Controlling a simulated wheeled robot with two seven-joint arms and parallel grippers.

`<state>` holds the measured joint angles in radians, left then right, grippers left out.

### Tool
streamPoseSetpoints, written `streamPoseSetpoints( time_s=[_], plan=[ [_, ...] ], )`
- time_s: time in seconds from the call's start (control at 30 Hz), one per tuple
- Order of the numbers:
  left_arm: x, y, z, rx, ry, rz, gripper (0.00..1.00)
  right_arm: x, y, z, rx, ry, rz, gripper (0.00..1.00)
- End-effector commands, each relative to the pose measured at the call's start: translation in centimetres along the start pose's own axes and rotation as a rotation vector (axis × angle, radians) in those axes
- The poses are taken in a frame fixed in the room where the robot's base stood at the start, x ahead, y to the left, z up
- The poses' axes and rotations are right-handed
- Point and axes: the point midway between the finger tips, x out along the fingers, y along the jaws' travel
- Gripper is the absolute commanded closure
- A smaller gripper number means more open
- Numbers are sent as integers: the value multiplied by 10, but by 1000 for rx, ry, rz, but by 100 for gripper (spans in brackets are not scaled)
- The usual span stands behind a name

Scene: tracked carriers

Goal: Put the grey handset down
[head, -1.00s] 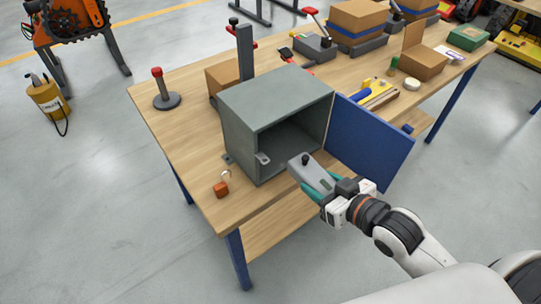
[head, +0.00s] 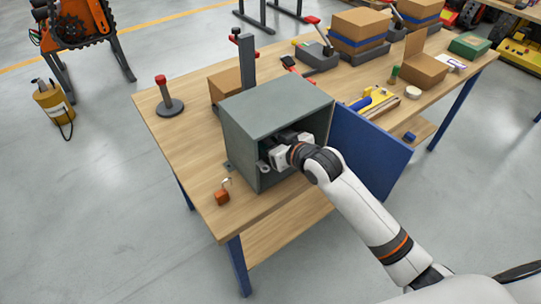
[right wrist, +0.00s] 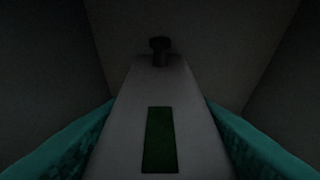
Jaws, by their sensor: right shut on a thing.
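The grey handset (right wrist: 185,95) fills the middle of the dark right wrist view, with a dark knob at its far end and a green panel on its face. My right gripper (right wrist: 160,112) is shut on it, a teal finger at each side. In the head view my right gripper (head: 286,140) reaches through the open front of the grey metal cabinet (head: 240,145). The handset and fingertips are hidden inside in that view. I cannot tell whether the handset touches the cabinet floor. My left gripper is not in view.
The cabinet's blue door (head: 370,145) stands open to the right of my arm. A padlock (head: 222,198) lies at the table's front left, and a red-topped post (head: 168,100) stands behind it.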

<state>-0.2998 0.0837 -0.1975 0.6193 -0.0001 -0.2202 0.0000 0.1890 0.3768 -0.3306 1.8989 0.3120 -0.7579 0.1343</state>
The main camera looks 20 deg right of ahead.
Motion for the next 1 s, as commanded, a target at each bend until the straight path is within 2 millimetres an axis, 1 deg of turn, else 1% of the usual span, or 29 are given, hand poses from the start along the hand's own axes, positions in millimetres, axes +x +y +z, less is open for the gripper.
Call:
streamPoseSetpoints(
  time_s=[0.03,0.07,0.1,0.33,0.53,0.67,0.97,1.0],
  plan=[
    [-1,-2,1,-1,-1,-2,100,8,1,5,0,-3,1,79],
    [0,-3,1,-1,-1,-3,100,9,1,-6,1,2,1,79],
    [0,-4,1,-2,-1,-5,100,11,0,-12,1,3,1,79],
    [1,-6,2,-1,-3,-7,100,18,0,-30,1,-1,1,79],
    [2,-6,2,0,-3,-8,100,29,0,-58,0,0,0,79],
    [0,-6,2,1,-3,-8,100,34,0,-61,-1,-3,1,79],
    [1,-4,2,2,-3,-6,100,35,0,-63,-1,-2,0,79],
    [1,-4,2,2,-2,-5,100,35,0,-64,-1,0,0,46]
  ],
)
